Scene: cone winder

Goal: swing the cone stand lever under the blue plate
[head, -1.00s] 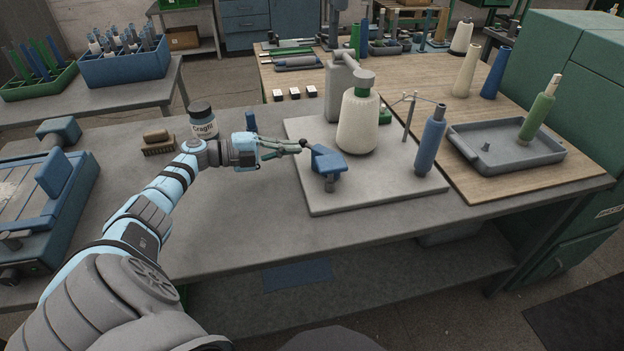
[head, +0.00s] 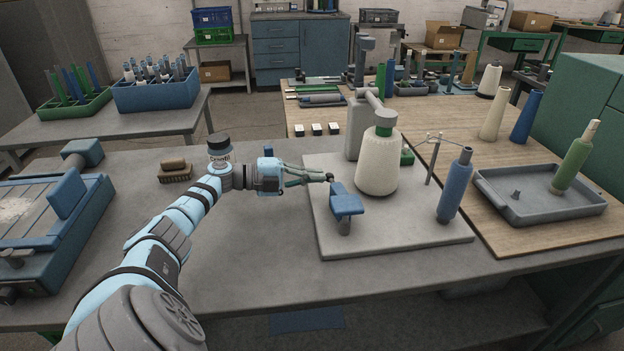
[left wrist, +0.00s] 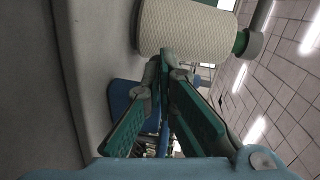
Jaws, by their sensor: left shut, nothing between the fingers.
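The blue plate (head: 346,204) sits on a short grey post at the front left of the pale stand board (head: 405,238). Its edge also shows in the left wrist view (left wrist: 121,97), partly hidden by the fingers. The white yarn cone (head: 376,168) with a green top stands behind and right of the plate. My left gripper (head: 329,178) is shut with nothing between its fingers, its tips at the plate's far left edge. I cannot tell whether they touch. A small dark knob-like end shows there; the lever itself is not clearly distinguishable. My right gripper is not in view.
A blue spindle (head: 454,187) stands at the board's right, near a thin post with a wire guide (head: 433,155). A grey tray (head: 530,205) lies farther right.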

